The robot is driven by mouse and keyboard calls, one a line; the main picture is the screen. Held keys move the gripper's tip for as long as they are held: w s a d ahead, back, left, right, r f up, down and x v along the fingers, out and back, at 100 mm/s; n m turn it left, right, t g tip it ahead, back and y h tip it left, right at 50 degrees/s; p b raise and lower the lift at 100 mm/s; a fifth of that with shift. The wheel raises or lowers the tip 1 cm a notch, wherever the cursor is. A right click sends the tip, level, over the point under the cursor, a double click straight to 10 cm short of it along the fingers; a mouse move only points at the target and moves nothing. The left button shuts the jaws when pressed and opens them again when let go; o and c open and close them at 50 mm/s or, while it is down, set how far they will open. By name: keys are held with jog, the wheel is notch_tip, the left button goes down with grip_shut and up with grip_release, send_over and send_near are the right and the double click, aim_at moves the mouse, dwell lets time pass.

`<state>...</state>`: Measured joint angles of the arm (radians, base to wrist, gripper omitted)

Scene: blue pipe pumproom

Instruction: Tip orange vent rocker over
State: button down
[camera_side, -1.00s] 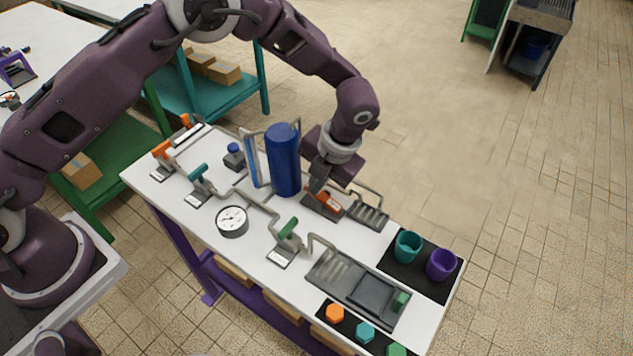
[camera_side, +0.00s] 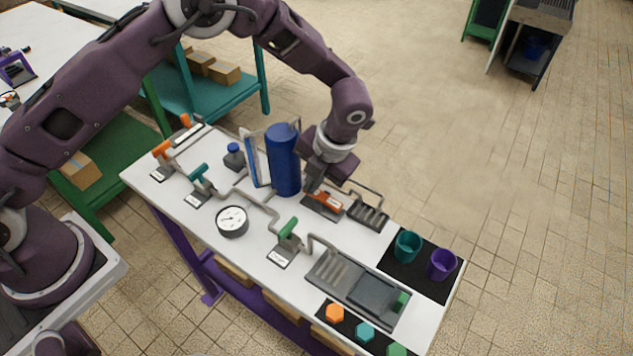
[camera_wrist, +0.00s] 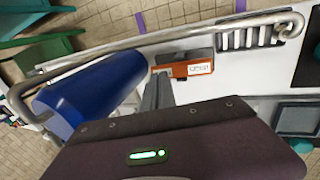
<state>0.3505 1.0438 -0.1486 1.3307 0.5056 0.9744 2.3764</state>
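The orange vent rocker (camera_side: 326,200) sits on a dark base plate on the white bench, just right of the blue cylinder. It also shows in the wrist view (camera_wrist: 190,69), with a white label on its right part. My gripper (camera_side: 311,190) points down at the rocker's left end, close beside or touching it; I cannot tell which. In the wrist view the grey fingers (camera_wrist: 158,92) look pressed together with nothing between them, near the rocker's left end. The finger tips partly hide that end. The rocker's exact tilt is hard to tell.
The tall blue cylinder (camera_side: 283,160) stands close left of my gripper. A grey pipe (camera_wrist: 120,48) runs beyond the rocker, and a grated drain (camera_side: 368,215) lies right of it. A green-handled valve (camera_side: 288,228) and a gauge (camera_side: 232,221) stand nearer. Teal (camera_side: 407,246) and purple cups (camera_side: 442,264) stand right.

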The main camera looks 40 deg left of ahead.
jog(key=shift+a+f, duration=0.25)
jog(key=shift+a, duration=0.1)
jog(key=shift+a+f, duration=0.15)
jog(key=shift+a, duration=0.05)
jog(key=shift+d, duration=0.15)
jog(key=shift+d+r, duration=0.2)
jog(key=shift+d, duration=0.45)
jog(key=shift+r, duration=0.1)
notch_tip(320, 180, up, 14)
jog(key=a, duration=0.3)
jog(key=shift+f, duration=0.2)
